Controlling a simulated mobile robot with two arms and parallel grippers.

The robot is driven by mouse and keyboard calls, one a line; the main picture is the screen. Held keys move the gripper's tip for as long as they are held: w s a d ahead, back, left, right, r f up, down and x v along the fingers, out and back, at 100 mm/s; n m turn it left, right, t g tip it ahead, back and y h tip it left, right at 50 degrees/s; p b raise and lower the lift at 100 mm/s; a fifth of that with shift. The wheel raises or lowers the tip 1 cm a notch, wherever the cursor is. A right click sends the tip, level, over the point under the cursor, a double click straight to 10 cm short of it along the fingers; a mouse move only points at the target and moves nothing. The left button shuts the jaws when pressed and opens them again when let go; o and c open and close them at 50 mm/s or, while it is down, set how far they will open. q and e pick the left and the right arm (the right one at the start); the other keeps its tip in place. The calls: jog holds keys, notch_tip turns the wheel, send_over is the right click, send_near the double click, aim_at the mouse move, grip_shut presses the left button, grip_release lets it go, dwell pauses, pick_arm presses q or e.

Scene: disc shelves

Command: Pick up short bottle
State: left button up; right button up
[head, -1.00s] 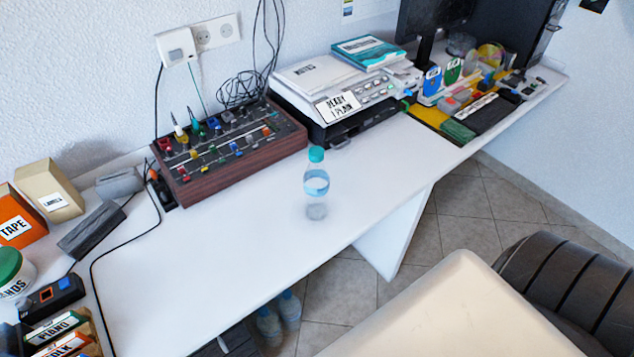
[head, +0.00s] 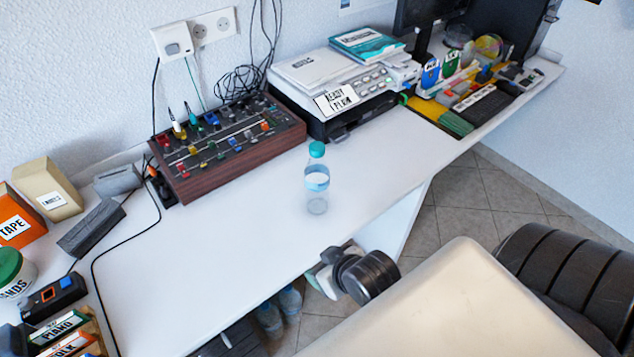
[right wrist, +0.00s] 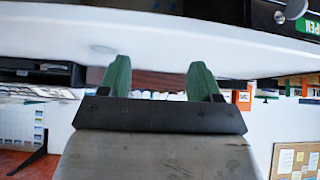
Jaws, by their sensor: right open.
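The short bottle (head: 317,180) is clear plastic with a teal cap and a pale blue band. It stands upright on the white desk, in front of the printer and mixer, and nothing touches it. My right gripper (right wrist: 160,78) shows two green fingers spread apart with nothing between them in the right wrist view. In the head view the dark right wrist (head: 366,276) is at the desk's front edge, below and right of the bottle and apart from it; its fingers are mostly hidden there. I cannot make out the bottle in the wrist view. My left gripper is not in view.
The white desk (head: 215,250) is clear around the bottle. A wood-sided mixer (head: 225,145) and a printer (head: 345,95) stand behind it. A black cable (head: 97,245) runs along the left. Bottles (head: 270,318) stand on the floor beneath the desk edge.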

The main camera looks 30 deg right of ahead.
jog(key=w+d+r+m+t, duration=0.1)
jog(key=w+d+r+t, duration=0.2)
jog(key=w+r+t, duration=0.3)
jog(key=m+t+h, duration=0.2)
jog(key=t+h, duration=0.1)
jog(key=t, duration=0.1)
send_near(320, 157)
jog(key=w, duration=0.6)
jog(key=shift+w+r+p, duration=0.15)
jog(key=shift+r+p, duration=0.2)
jog(key=shift+p, duration=0.05)
jog(key=w, duration=0.1)
jog(key=w+d, duration=0.1)
jog(key=w, duration=0.2)
jog(key=shift+w+d+f+p, duration=0.25)
jog(key=shift+p, duration=0.1)
jog(key=shift+w, duration=0.45)
grip_shut()
